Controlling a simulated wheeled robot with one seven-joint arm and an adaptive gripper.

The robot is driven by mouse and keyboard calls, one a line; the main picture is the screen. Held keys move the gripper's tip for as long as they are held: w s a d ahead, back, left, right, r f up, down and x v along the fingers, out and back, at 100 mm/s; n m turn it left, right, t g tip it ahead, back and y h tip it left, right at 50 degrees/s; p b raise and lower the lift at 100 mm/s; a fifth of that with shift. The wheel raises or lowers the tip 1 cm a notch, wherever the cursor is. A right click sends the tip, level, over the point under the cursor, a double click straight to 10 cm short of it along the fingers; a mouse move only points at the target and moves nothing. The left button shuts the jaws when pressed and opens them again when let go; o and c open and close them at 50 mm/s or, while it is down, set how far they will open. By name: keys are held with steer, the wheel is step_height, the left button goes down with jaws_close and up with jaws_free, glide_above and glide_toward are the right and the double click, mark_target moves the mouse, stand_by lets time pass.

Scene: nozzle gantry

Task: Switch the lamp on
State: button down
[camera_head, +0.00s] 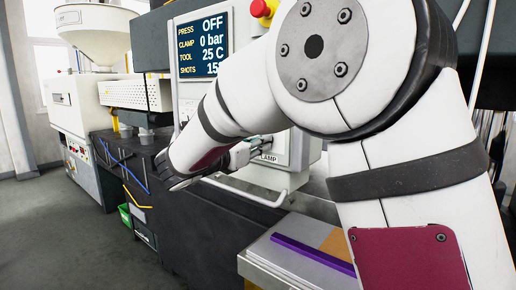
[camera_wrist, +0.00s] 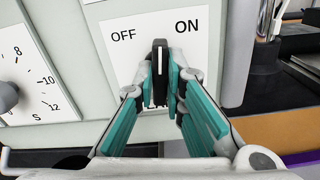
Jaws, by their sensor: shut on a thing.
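The lamp switch is a black knob (camera_wrist: 160,62) with a white line, on a white plate (camera_wrist: 205,55) marked OFF at upper left and ON at upper right. My gripper (camera_wrist: 162,85) is closed around the knob, one teal-padded finger on each side. The white line points up in the wrist view, between the two words. In the head view my gripper (camera_head: 257,147) reaches the grey panel just above a label that reads LAMP (camera_head: 268,158). The knob is hidden there by my fingers and arm. No lamp can be made out.
A dial (camera_wrist: 20,75) with numbers sits left of the switch plate. A screen (camera_head: 202,46) above reads PRESS OFF. A red button (camera_head: 262,8) is at the top. A white rail (camera_head: 245,192) runs below the panel. A purple bar (camera_head: 312,254) lies at the front.

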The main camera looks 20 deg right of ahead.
steer(key=shift+f+m+b, duration=0.1)
steer(key=shift+m+b, duration=1.3)
steer(key=shift+m, duration=0.8)
steer(key=c, duration=1.7)
jaws_free()
steer(key=shift+o, duration=0.2)
steer(key=v, duration=1.2)
